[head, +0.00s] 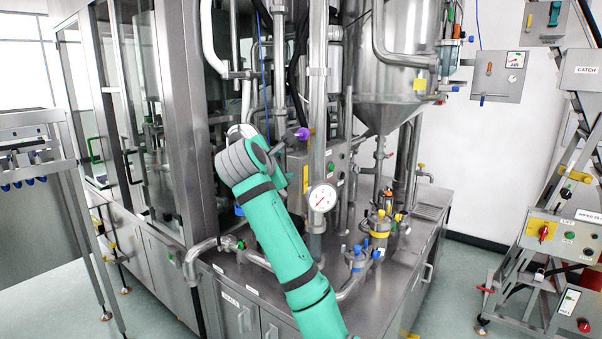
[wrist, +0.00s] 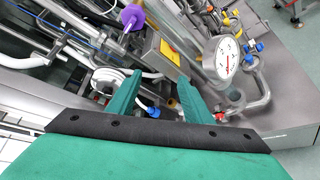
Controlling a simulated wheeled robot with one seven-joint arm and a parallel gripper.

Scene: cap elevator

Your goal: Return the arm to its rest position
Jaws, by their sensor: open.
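My arm (head: 277,235), with green covers and grey joints, reaches up from the bottom middle of the head view in front of the steel machine. Its wrist end bends behind the upper arm link, so my gripper is mostly hidden there. In the wrist view my gripper (wrist: 155,92) shows two green fingers spread apart. The gap between them is empty, and pipes and fittings lie beyond it. A pressure gauge (head: 322,197) is right of my arm; it also shows in the wrist view (wrist: 226,58), right of the fingers.
A purple knob (head: 302,134) and vertical pipes stand close by my wrist; the knob is upper left in the wrist view (wrist: 132,17). Blue-handled valves (head: 358,257) sit on the steel counter (head: 385,303). Open floor (head: 462,275) lies between the counter and the right-hand frame (head: 545,245).

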